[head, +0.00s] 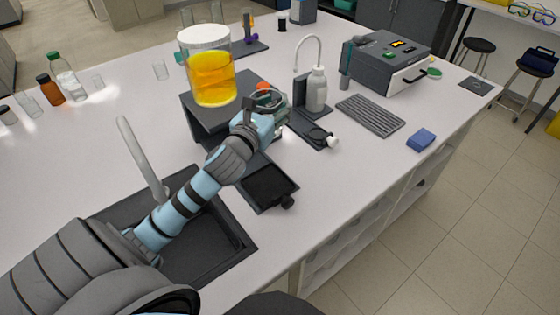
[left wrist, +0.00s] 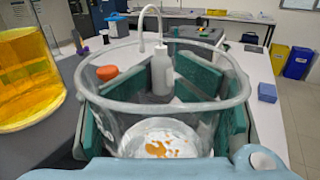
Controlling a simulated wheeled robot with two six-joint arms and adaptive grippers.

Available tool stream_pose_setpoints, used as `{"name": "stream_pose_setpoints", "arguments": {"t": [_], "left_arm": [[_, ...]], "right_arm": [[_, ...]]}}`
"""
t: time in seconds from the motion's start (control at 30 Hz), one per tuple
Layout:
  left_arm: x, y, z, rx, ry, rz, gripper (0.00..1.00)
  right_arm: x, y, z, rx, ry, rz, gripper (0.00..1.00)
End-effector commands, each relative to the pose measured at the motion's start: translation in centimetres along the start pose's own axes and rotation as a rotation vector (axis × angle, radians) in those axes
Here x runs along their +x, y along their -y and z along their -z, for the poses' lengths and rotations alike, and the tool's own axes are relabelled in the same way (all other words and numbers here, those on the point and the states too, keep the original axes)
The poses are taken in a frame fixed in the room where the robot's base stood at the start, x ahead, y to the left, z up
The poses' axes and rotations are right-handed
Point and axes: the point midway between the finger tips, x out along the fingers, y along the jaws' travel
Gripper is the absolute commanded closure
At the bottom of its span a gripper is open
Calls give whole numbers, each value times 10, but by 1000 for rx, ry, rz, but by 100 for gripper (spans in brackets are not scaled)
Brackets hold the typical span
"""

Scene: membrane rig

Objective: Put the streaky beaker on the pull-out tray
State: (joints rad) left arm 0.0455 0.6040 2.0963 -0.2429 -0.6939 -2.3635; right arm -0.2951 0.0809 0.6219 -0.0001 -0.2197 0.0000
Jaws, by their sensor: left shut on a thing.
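My left gripper (head: 274,126) is shut on a clear glass beaker (head: 268,99), held upright above the rig. In the left wrist view the teal finger pads press on both sides of the beaker (left wrist: 160,112), and orange streaks show on its bottom. A dark tray (head: 262,188) with a recessed panel and a round black knob sticks out at the front of the dark rig, below and in front of the gripper. It looks like the pull-out tray, and nothing is seen on it. My right gripper is not in view.
A tank of yellow liquid (head: 212,82) stands on the dark rig, left of the gripper. A white wash bottle (head: 317,90) and an orange cap (head: 264,87) are behind. A sink with a tap (head: 143,155) lies under my arm. A blue sponge (head: 421,139) lies right; counter around it is clear.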

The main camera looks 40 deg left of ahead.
Motion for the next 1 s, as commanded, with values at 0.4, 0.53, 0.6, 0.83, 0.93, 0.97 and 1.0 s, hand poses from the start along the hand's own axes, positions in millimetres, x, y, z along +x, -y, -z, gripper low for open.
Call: {"name": "stream_pose_setpoints", "arguments": {"t": [0.4,0.53,0.6,0.83,0.93,0.97,1.0], "left_arm": [[2,2,104,-2,-11,35,85],[2,3,147,-1,-8,36,85],[2,3,160,-1,-8,36,85],[1,4,190,0,-6,36,85],[1,4,209,-1,-6,36,85],[1,4,211,0,-6,36,85],[1,4,211,0,-5,37,85]], "right_arm": [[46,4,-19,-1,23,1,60],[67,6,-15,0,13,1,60],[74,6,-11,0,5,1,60],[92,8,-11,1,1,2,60],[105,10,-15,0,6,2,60],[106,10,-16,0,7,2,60],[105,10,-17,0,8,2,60]]}}
